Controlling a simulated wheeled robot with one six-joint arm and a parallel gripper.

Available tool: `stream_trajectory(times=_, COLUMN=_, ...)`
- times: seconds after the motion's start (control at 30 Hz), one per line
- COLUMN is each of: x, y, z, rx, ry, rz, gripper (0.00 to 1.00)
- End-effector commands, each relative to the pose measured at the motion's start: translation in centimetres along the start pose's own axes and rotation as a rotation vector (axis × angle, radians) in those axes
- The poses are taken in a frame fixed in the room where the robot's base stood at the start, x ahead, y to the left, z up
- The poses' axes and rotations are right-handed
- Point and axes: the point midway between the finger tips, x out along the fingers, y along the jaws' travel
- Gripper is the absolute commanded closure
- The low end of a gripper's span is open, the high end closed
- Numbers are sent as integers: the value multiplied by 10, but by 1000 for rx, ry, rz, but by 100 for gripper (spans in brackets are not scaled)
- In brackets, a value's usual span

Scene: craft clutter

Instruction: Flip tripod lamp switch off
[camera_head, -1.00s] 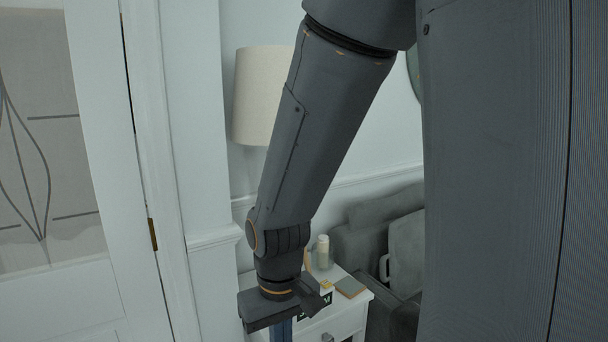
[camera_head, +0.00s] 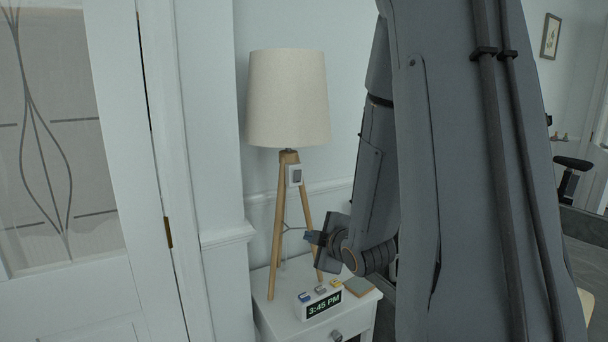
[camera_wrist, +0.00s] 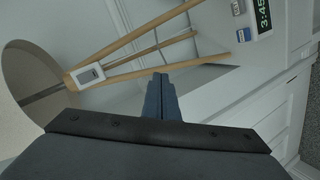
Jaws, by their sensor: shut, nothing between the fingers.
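The tripod lamp (camera_head: 288,98) stands on the white nightstand, with a cream shade and wooden legs. Its switch (camera_head: 295,175), a white box with a grey rocker, is mounted just under the shade at the top of the legs. In the wrist view the switch (camera_wrist: 88,75) is at left, between the shade (camera_wrist: 30,85) and the wooden legs (camera_wrist: 140,50). My gripper (camera_head: 308,237) is shut and empty, to the lower right of the switch and apart from it. Its closed fingers (camera_wrist: 161,84) also show in the wrist view, pointing toward the legs.
A digital clock (camera_head: 319,303) reading 3:45 PM sits at the front of the nightstand (camera_head: 285,318). A flat book-like item (camera_head: 358,287) lies at its right. The white door (camera_head: 65,150) is at left, and the wall left of the lamp is clear.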

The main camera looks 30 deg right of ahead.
Motion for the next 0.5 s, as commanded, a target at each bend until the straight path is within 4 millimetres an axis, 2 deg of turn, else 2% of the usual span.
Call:
stream_trajectory(times=0.1, x=-10, y=37, z=4, rx=-162, ry=96, rz=170, gripper=100)
stream_trajectory(times=0.2, x=-25, y=62, z=2, rx=-279, ry=155, rz=307, gripper=100)
stream_trajectory(times=0.33, x=-44, y=84, z=2, rx=-380, ry=197, rz=443, gripper=100)
stream_trajectory(times=0.5, x=-57, y=96, z=0, rx=-438, ry=216, rz=527, gripper=100)
